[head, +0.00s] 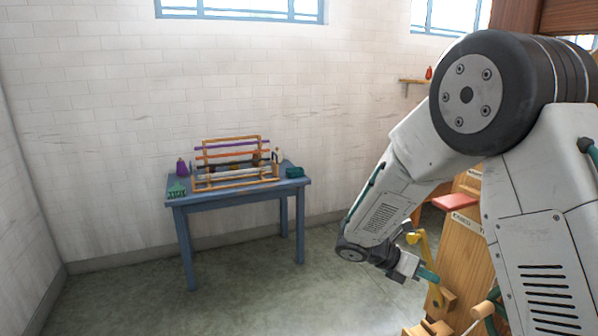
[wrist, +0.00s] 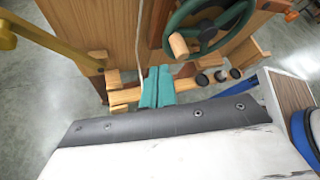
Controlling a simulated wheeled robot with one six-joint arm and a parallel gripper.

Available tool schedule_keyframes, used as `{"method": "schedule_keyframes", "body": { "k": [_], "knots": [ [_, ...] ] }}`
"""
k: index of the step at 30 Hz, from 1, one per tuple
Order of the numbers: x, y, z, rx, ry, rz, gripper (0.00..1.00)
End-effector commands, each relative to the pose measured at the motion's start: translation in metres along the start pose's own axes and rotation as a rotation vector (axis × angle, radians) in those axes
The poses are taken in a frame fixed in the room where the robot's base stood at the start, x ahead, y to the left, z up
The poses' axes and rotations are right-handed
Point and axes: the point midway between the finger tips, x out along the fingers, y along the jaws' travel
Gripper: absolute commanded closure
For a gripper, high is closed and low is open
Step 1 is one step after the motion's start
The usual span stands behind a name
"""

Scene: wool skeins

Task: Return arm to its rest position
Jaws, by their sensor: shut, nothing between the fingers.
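My arm reaches in from the right side of the head view and bends down to the left. My gripper (head: 429,275) is at its lower end, with teal fingers pointing to the right, next to a wooden machine (head: 465,245). In the wrist view, the two teal fingers of my gripper (wrist: 157,88) lie together, with nothing seen between them. They show in front of a wooden rail (wrist: 125,96) on the machine; I cannot tell whether they touch it.
A green handwheel (wrist: 207,28) and a yellow bar (head: 423,258) are close to my gripper. A blue table (head: 240,197) with a wooden loom (head: 235,165) stands against the back wall. The floor (head: 250,295) before the table is clear.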

Motion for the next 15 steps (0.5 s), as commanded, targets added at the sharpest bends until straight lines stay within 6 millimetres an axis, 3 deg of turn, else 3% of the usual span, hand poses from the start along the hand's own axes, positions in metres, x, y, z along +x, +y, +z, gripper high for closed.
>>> {"method": "schedule_keyframes", "body": {
  "k": [1, 6, 15],
  "knots": [
    [-0.004, -0.027, 0.004, 0.153, 0.075, -0.02, 1.0],
    [-0.017, -0.104, -0.002, 0.633, 0.312, -0.131, 1.0],
    [-0.049, -0.211, -0.022, 1.301, 0.672, -0.388, 1.0]
  ]
}}
